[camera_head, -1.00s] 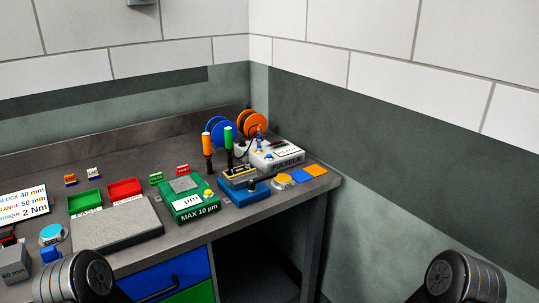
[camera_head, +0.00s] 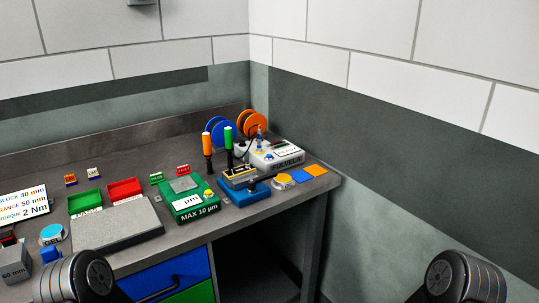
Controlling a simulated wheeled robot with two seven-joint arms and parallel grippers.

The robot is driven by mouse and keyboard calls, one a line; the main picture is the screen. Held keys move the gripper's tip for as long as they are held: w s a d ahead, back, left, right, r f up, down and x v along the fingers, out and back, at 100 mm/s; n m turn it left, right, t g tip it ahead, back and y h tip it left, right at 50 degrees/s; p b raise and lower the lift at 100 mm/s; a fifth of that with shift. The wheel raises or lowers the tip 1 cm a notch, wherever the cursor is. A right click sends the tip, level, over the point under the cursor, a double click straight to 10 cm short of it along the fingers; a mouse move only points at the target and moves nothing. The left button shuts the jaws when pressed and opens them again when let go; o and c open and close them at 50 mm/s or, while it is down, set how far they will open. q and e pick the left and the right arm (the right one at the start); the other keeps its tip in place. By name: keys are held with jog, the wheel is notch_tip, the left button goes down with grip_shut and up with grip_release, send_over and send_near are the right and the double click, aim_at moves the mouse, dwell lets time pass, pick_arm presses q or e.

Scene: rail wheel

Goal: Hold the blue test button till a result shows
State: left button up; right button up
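A white tester box (camera_head: 276,156) stands at the back right of the bench, with a small display and lettering too small to read. A small blue button (camera_head: 268,155) shows on its top; I cannot tell whether it is pressed. No result is readable on the display. Only parts of my two arms show, at the bottom left and bottom right edges. Both of my grippers are out of view, and nothing of mine is seen touching the tester.
A blue fixture (camera_head: 244,196) and a green gauge box (camera_head: 190,200) marked "MAX 10 µm" stand in front of the tester. Orange and green-handled drivers (camera_head: 228,137) stand close left. A grey plate (camera_head: 118,222), red tray (camera_head: 124,189) and green tray (camera_head: 84,202) lie farther left.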

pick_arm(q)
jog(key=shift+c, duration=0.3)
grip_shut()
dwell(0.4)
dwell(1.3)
